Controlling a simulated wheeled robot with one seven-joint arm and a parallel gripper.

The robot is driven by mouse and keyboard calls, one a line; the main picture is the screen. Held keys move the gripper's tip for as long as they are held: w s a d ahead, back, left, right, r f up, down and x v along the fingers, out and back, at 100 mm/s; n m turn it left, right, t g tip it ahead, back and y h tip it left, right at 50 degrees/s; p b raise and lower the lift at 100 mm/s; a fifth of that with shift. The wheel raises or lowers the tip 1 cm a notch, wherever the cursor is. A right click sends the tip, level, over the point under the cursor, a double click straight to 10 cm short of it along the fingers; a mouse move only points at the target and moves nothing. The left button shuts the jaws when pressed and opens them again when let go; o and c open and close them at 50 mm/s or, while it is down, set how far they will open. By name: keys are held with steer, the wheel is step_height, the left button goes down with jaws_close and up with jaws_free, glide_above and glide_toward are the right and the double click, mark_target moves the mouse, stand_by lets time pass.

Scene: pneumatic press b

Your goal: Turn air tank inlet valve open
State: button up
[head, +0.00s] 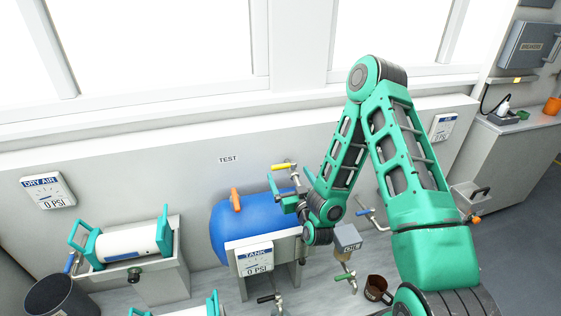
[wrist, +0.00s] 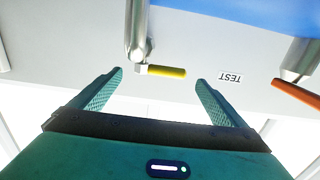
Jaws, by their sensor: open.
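The blue air tank (head: 228,232) lies against the back wall, with a TANK gauge (head: 255,258) reading 0 PSI before it. A valve with a yellow handle (head: 281,167) sits on a pipe above the tank's right part. An orange handle (head: 235,199) is on the tank's upper left. No label shows which is the inlet valve. My gripper (head: 285,184) is near the yellow handle, open and empty. In the wrist view, my gripper (wrist: 159,77) has the yellow handle (wrist: 167,72) between its fingertips in the picture; contact is not seen. The orange handle (wrist: 296,94) is off to the right.
A grey box (head: 347,238), a blue-handled valve (head: 366,212) and a brown cup (head: 377,287) are right of the tank. The wall carries a TEST label (wrist: 230,77).

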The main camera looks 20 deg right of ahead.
steer(key=shift+w, duration=0.3)
steer(key=w, duration=1)
steer(key=c, duration=1.5)
steer(key=shift+a, duration=0.1)
